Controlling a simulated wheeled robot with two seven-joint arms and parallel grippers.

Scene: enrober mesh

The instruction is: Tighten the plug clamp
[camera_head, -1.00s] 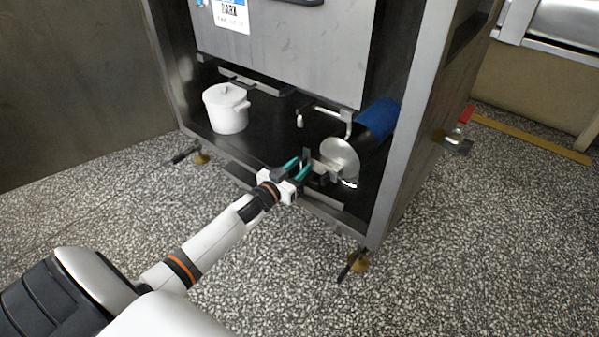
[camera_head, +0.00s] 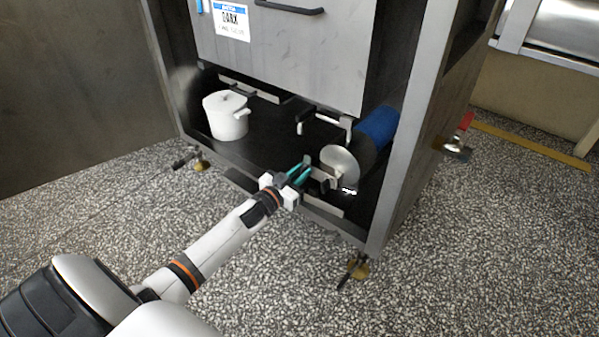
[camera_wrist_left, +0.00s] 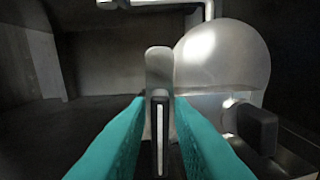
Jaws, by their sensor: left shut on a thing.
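The plug clamp is low inside the open steel cabinet, at a round metal disc (camera_head: 340,164) on the front end of a dark and blue cylinder. A pale metal lever (camera_head: 323,178) sticks out beside the disc toward my left gripper (camera_head: 304,169). In the left wrist view, the lever (camera_wrist_left: 160,64) stands upright with a rounded tip. The teal fingers of my left gripper (camera_wrist_left: 158,108) are shut on it from both sides. The disc (camera_wrist_left: 222,58) is right behind it, with a dark block at its lower right. My right gripper is not in view.
A white lidded pot (camera_head: 226,117) stands on the cabinet floor to the left. The blue cylinder (camera_head: 378,126) lies behind the disc. A bent metal handle hangs above. The cabinet's right post (camera_head: 398,160) and front lower rail bound the opening. Speckled floor in front is clear.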

